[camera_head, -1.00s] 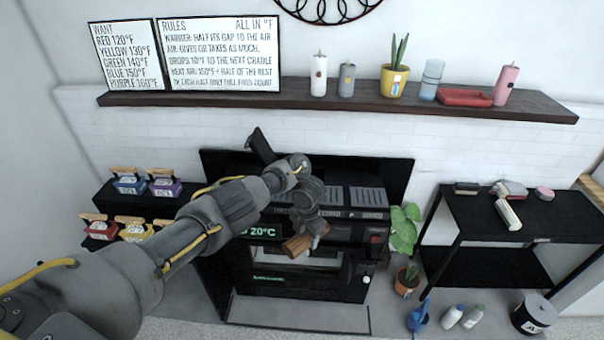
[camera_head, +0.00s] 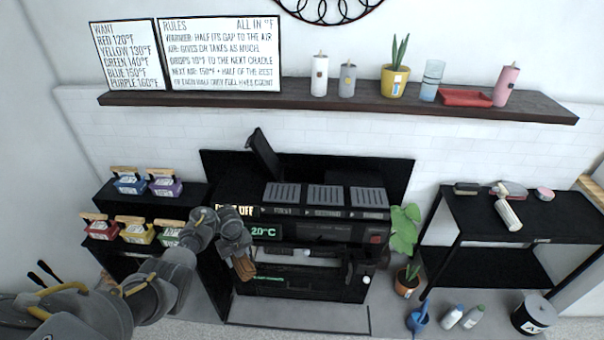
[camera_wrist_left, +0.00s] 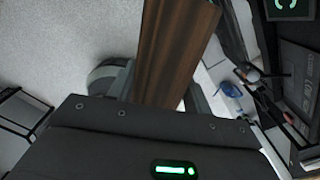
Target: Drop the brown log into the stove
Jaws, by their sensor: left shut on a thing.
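The brown log (camera_head: 246,269) is held by my left gripper (camera_head: 241,258), which is shut on it. In the left wrist view the log (camera_wrist_left: 172,50) stands out from the gripper, with its far end cut off at the top. The black stove (camera_head: 310,255) stands in the middle against the wall, with a green temperature display and a light opening in its front. The log is in front of the stove's left side, low and outside the opening as far as I can tell. My right gripper is not in view.
A black lid (camera_head: 264,152) stands tilted up at the stove's left top. A potted plant (camera_head: 406,278) is right of the stove, near a black shelf (camera_head: 480,265). Bottles and a blue can (camera_head: 418,316) stand on the floor.

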